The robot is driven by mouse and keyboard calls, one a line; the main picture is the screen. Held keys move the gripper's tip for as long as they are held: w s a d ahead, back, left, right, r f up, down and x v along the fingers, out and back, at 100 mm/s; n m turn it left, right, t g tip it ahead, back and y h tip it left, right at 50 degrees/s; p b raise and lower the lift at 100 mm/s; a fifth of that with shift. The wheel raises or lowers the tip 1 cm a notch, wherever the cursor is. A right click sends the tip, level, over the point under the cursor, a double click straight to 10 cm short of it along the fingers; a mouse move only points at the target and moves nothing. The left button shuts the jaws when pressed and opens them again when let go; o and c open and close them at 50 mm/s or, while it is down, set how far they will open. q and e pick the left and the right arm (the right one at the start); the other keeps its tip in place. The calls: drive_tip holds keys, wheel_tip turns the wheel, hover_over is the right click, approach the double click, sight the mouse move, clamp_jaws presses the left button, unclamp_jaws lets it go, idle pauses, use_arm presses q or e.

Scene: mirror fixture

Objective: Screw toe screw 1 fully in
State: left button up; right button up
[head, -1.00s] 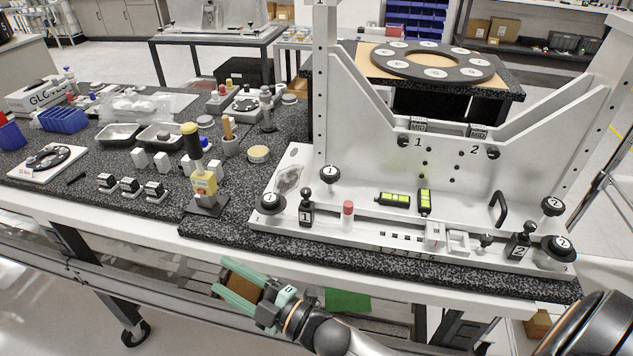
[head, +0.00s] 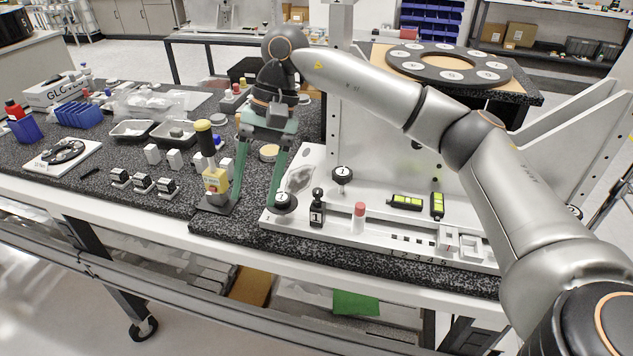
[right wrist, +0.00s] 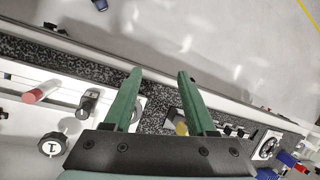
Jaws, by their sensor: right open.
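Several parts at the fixture's left end bear a 1, and I cannot tell which one is toe screw 1. A round black knob (head: 286,203) sits at the front left corner of the base. A black block marked 1 (head: 317,212) stands at the front edge. My right gripper (head: 255,204) is open and points down, with one green finger overlapping the corner knob in the head view. Contact is unclear. My left gripper is not in view.
A yellow-topped black handle on a stand (head: 204,138) is close left of my right gripper. A red-capped pin (head: 359,215) stands on the fixture's base (head: 330,236). Trays and small blocks lie further left. My right arm covers part of the fixture.

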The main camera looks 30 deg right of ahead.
sight(318, 190)
drive_tip(key=d+r+n+t+h, duration=0.1)
drive_tip(key=d+r+h, duration=0.1)
drive_tip(key=d+r, duration=0.3)
drive_tip(key=d+r+h, duration=0.2)
drive_tip(key=d, duration=0.5)
wheel_tip(318, 190, down, 10)
drive_tip(key=b, duration=0.3)
drive_tip(key=shift+f, duration=1)
clamp_jaws()
